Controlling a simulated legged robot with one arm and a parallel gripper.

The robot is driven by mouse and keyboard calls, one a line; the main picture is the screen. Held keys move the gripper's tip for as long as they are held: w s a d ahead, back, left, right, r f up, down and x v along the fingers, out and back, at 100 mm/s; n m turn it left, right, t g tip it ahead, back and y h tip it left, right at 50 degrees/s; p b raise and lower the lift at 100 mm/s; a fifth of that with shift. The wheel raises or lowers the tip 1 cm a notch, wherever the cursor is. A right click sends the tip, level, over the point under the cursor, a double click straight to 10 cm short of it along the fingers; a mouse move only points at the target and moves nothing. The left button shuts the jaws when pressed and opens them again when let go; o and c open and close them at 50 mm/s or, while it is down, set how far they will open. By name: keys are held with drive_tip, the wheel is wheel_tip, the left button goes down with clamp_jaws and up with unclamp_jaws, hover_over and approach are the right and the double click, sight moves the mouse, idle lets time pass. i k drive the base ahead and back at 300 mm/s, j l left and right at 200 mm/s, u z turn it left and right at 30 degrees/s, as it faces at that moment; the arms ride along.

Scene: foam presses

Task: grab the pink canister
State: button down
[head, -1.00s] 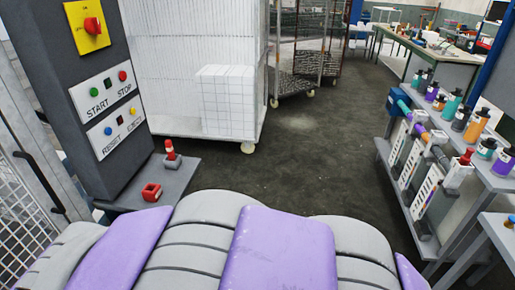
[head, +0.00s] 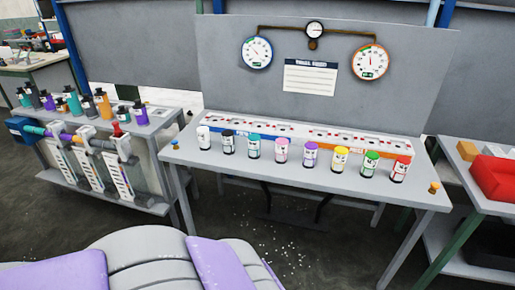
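The pink canister (head: 281,150) stands upright on the grey table (head: 300,182) ahead, in a row of several canisters. A teal canister (head: 254,147) stands to its left and a purple canister (head: 310,155) to its right, with small gaps between them. My gripper does not show in the head view. Only my grey and purple body shows along the bottom edge, short of the table.
White, black, yellow, green and red canisters fill the rest of the row. A gauge panel (head: 327,92) rises behind. A bottle shelf (head: 146,125) stands left; a side table with a red bin (head: 493,178) stands right. Floor (head: 262,232) before the table is open, with small white specks.

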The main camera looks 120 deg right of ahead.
sight(282, 144)
drive_tip(key=z, duration=4.35)
